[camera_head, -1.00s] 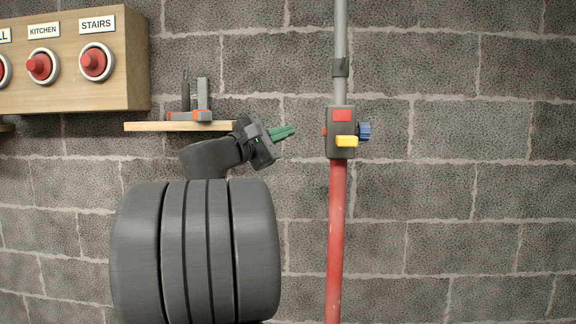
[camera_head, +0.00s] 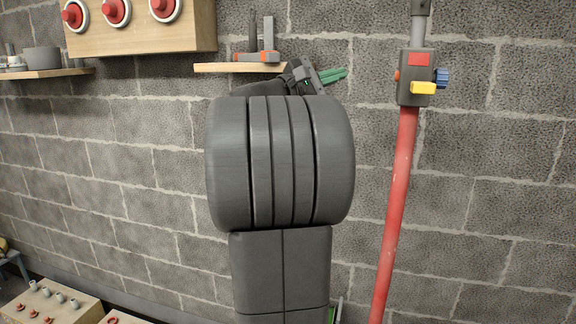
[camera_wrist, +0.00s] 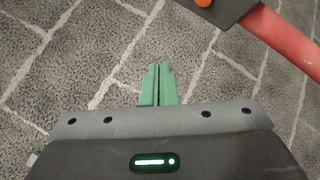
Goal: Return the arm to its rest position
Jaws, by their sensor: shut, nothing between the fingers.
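My gripper (camera_head: 334,75) shows at the upper middle of the head view, behind the large dark joint of my arm. Its green fingers point right, toward the grey box on the pipe, with a gap between. In the wrist view the gripper (camera_wrist: 159,72) has its green fingers together, with nothing between them. Only the block wall (camera_wrist: 75,60) lies beyond the fingertips. My arm is raised and bent, and its large joint hides part of the wrist.
A red pipe (camera_head: 393,215) with a grey switch box (camera_head: 416,92) stands right of my gripper. A wooden shelf (camera_head: 240,68) holding an orange-and-grey tool (camera_head: 268,42) is close behind my arm. A wooden button panel (camera_head: 145,38) hangs upper left. A box with small parts (camera_head: 50,303) is lower left.

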